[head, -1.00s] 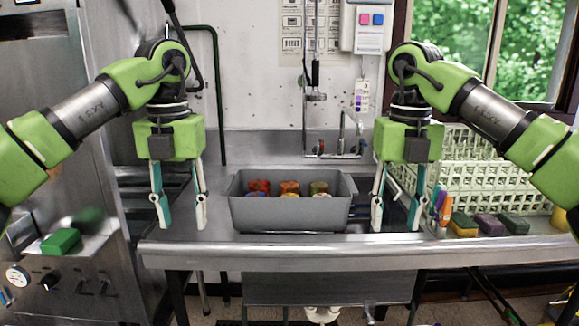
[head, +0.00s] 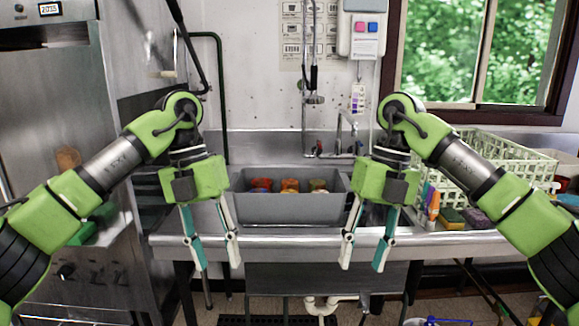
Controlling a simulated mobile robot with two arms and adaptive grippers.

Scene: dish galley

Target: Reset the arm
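My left gripper (head: 218,267) hangs fingers-down in front of the left part of the steel counter's front edge. Its two fingers are spread apart with nothing between them. My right gripper (head: 363,268) hangs fingers-down in front of the counter edge to the right of the grey bin, also spread and empty. Both arms come in from the sides with elbows low and wrists in front of the counter. The fingertips of both grippers appear below the level of the counter's front edge.
A grey bin (head: 290,209) with several coloured items stands on the steel counter (head: 290,241) between the grippers. Pale dish racks (head: 480,165), sponges (head: 452,217) and upright markers (head: 432,204) are at the right. A steel machine (head: 50,120) stands at the left.

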